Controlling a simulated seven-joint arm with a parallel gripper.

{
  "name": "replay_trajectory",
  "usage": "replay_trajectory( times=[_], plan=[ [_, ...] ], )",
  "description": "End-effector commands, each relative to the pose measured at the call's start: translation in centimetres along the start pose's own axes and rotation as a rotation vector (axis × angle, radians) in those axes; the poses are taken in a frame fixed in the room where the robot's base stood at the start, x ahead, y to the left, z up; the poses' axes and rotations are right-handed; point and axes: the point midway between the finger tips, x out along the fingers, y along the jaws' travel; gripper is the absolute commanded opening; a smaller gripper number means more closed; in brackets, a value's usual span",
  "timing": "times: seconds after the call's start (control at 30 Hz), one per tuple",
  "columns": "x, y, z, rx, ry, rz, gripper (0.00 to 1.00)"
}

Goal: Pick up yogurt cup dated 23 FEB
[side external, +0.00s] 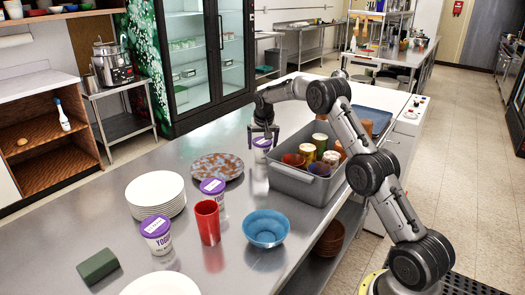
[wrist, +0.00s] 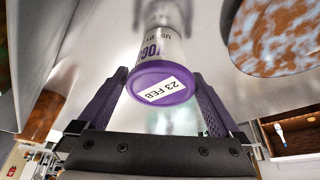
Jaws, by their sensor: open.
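The yogurt cup dated 23 FEB (wrist: 150,68) has a white body and a purple lid, with the date label readable in the wrist view. In the side external view a purple-lidded cup (side external: 262,143) stands under my gripper, beside the grey bin. My gripper (side external: 264,134) is open and points down at this cup. In the wrist view my gripper's fingers (wrist: 160,76) are apart, on either side of the lid. Two more purple-lidded yogurt cups, one nearer (side external: 157,236) and one farther (side external: 212,192), stand to the left; their dates are too small to read.
A grey bin (side external: 292,186) with cups and cans stands close right of the dated cup. A speckled plate (side external: 217,166) lies to its left. A red tumbler (side external: 207,222), blue bowl (side external: 266,229), white plate stack (side external: 155,192) and green block (side external: 97,266) stand on the metal counter (side external: 110,215).

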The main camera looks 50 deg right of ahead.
Motion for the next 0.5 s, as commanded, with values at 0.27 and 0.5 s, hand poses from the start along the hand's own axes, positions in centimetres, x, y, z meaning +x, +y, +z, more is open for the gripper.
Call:
replay_trajectory(
  times=[0.27,0.5],
  plan=[
    [-0.02,0.00,0.03,0.000,-0.001,0.000,0.68],
    [-0.11,-0.03,-0.03,0.000,0.001,0.000,0.27]
  ],
)
